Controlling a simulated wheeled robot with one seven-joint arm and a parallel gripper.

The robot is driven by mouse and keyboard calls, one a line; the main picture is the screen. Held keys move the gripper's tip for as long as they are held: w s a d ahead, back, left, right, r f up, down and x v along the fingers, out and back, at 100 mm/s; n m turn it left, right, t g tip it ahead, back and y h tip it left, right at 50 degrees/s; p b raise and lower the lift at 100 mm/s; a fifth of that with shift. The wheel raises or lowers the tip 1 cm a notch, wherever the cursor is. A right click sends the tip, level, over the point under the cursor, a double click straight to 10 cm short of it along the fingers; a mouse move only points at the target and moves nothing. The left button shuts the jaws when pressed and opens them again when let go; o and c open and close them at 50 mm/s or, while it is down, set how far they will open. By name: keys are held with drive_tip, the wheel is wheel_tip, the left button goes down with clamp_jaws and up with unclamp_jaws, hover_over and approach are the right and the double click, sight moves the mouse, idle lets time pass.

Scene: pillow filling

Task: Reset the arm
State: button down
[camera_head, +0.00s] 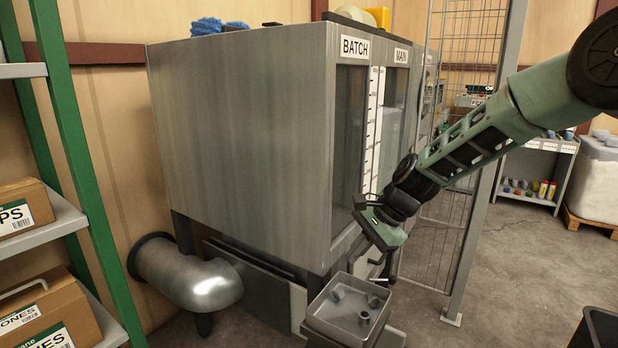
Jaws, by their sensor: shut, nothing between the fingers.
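My green and black arm reaches in from the upper right of the head view. My gripper (387,281) points down at its end, in front of the steel machine (250,140), near the machine's lower front corner. The fingers are small and dark in this view, and they look closed with nothing held. They are beside the back right of a square metal tray (318,322). I cannot tell whether they touch the tray. The tray holds a few small grey cylindrical pieces (363,318).
The machine's windows carry BATCH (354,47) and MAIN labels. A bent metal pipe (190,275) sticks out at its lower left. A green-framed shelf (70,130) with boxes (40,310) stands at left. A mesh fence post (480,220) is at right.

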drive_tip(key=s+a+r+n+g+h, duration=0.1)
drive_tip(key=s+a+r+n, duration=0.1)
drive_tip(key=s+n, duration=0.5)
drive_tip(key=s+a+r+n+h, duration=0.1)
drive_tip(key=s+r+n, duration=0.1)
drive_tip(key=s, duration=0.9)
drive_tip(key=s+d+n+h, duration=0.25)
drive_tip(key=s+n, duration=0.25)
drive_tip(key=s, duration=0.4)
drive_tip(key=s+d+n+h, duration=0.1)
drive_tip(key=s+d+n, duration=0.35)
drive_tip(key=s, duration=0.45)
wheel_tip(320, 180, up, 14)
drive_tip(key=p, duration=1.3)
drive_tip(key=shift+w+a+n, duration=0.15)
drive_tip(key=shift+a+n, duration=0.15)
drive_tip(key=shift+n, duration=0.05)
drive_tip(key=shift+a, duration=0.1)
